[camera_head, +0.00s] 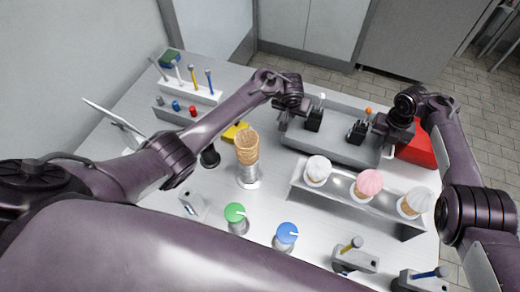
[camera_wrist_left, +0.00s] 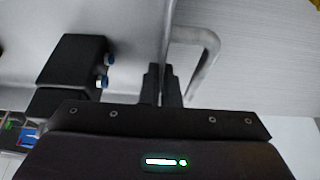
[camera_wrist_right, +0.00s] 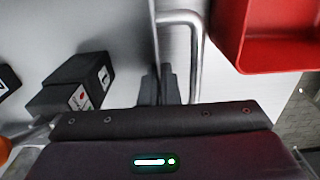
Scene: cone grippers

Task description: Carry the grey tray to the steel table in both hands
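The grey tray (camera_head: 345,152) is at the far right part of the worktop, behind the cone rack. Two black blocks (camera_head: 314,121) stand in it, with a white tip and an orange tip showing near them. My left gripper (camera_head: 282,124) is at the tray's left end, its fingers closed on a metal handle (camera_wrist_left: 208,42). My right gripper (camera_head: 378,124) is at the right end, its fingers closed on the other handle (camera_wrist_right: 198,40). I cannot tell whether the tray rests on the worktop or is slightly raised.
A red bin (camera_head: 416,152) is close by my right gripper. A rack (camera_head: 345,198) with three topped cones stands in front of the tray. An empty cone (camera_head: 247,147) stands in a metal holder left of it. Tiled floor (camera_head: 480,105) and grey cabinets (camera_head: 310,28) lie beyond.

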